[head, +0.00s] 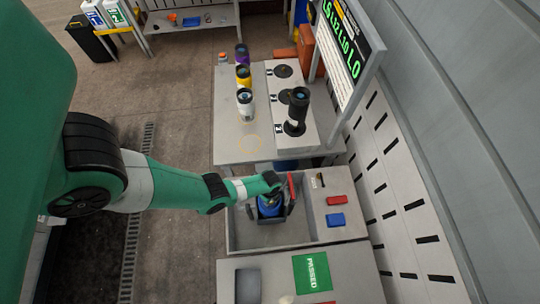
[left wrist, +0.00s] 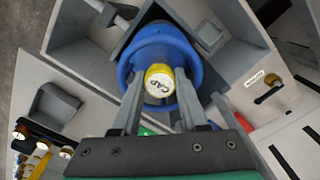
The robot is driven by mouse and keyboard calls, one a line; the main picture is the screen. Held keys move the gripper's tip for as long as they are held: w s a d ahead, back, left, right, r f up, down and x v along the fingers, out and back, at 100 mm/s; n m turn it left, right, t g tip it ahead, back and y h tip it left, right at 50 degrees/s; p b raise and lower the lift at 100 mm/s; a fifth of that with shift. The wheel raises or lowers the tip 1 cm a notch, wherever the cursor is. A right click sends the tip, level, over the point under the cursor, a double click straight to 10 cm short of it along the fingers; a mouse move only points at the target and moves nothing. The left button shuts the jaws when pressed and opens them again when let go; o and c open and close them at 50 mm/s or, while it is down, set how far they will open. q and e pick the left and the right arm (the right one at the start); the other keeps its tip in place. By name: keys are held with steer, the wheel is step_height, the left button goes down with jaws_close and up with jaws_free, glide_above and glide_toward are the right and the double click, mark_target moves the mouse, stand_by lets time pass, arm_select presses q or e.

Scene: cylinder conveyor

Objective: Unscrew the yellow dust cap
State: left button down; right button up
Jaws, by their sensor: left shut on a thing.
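The yellow dust cap (left wrist: 158,82), with "CAP" on its white top, sits at the middle of a blue cylinder (left wrist: 185,45) in the left wrist view. The blue cylinder (head: 268,209) stands in a grey holder in the bench tray in the head view. My left gripper (left wrist: 159,85) has one finger on each side of the cap and is shut on it. In the head view my left gripper (head: 271,192) is over the cylinder, and the cap cannot be made out there. My right gripper is in neither view.
The grey tray (head: 240,238) surrounds the cylinder. Red (head: 338,200) and blue (head: 336,220) blocks lie to its right. A green "PASSED" pad (head: 312,272) is in front.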

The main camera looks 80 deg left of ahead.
arm_select(q)
steer(key=n, duration=0.4)
steer(key=shift+n, duration=1)
steer(key=n, duration=0.2)
steer(key=shift+n, duration=0.3)
steer(key=n, duration=0.3)
steer(key=shift+n, duration=0.7)
steer(key=n, duration=0.5)
